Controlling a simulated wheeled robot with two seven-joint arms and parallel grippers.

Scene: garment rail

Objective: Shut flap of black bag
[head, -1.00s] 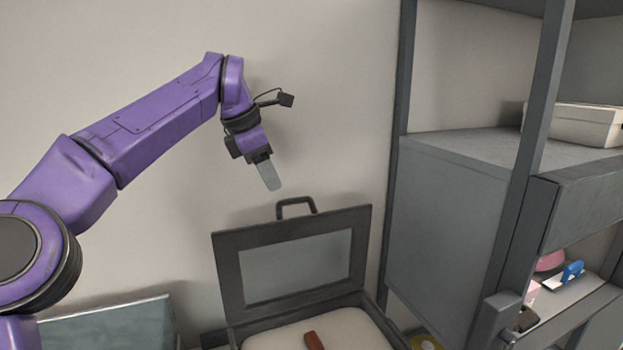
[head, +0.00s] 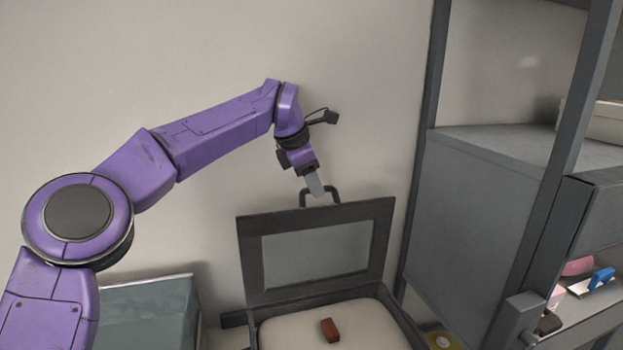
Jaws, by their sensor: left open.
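The black bag (head: 410,328) stands low in the middle of the head view, with its flap (head: 252,258) raised upright at the back. The flap is a dark frame around a grey panel, with a handle (head: 333,190) on its top edge. A reddish-brown block (head: 329,330) lies on the pale inside of the bag. My left gripper (head: 316,186) is open and points down at the handle. Its finger overlaps the handle in the picture; I cannot tell whether they touch. My right gripper is out of view.
A grey shelf unit (head: 470,220) stands close on the right, holding a pale box (head: 592,122) and small pink and blue items (head: 601,278). A grey-green box (head: 150,312) is at the lower left. A plain wall is behind.

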